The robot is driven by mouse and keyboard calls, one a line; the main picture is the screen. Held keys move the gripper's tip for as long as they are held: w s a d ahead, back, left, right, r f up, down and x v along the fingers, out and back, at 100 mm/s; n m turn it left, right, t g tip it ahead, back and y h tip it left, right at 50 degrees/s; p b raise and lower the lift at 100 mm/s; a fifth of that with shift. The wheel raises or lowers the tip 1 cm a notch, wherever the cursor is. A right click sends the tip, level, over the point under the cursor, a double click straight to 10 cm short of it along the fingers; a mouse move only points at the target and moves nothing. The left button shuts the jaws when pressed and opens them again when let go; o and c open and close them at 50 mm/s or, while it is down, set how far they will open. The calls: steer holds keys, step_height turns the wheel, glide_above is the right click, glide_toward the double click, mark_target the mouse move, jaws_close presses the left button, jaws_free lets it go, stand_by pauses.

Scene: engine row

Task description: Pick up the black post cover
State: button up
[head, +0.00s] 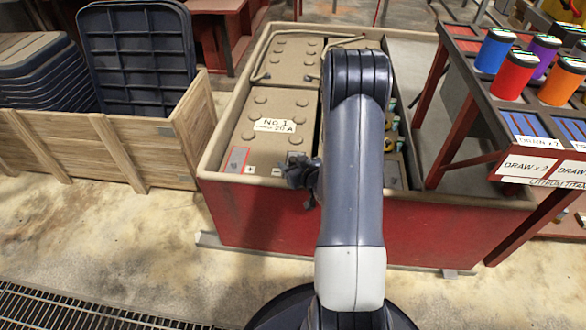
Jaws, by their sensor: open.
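I cannot clearly make out the black post cover in the head view. Dark shapes at the near right corner of the battery (283,98) merge with my gripper, so a cover there could be hidden. The battery is tan, with round caps and a white label reading "No 1" and "20 A". Its near edge has a red-and-grey patch (237,160) and small white marks. My gripper (297,178) is small and dark, partly behind my arm, over the battery's near right corner. It is open, and I see nothing held in it.
The battery sits in a red-sided tray (350,228) with a tan rim. Small coloured parts (391,122) show right of my arm. A rack (462,80) with several coloured cylinders stands right. A wooden crate (95,150) with dark plastic panels stands left.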

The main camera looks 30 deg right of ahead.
steer(key=shift+c, duration=0.3)
steer(key=c, duration=1)
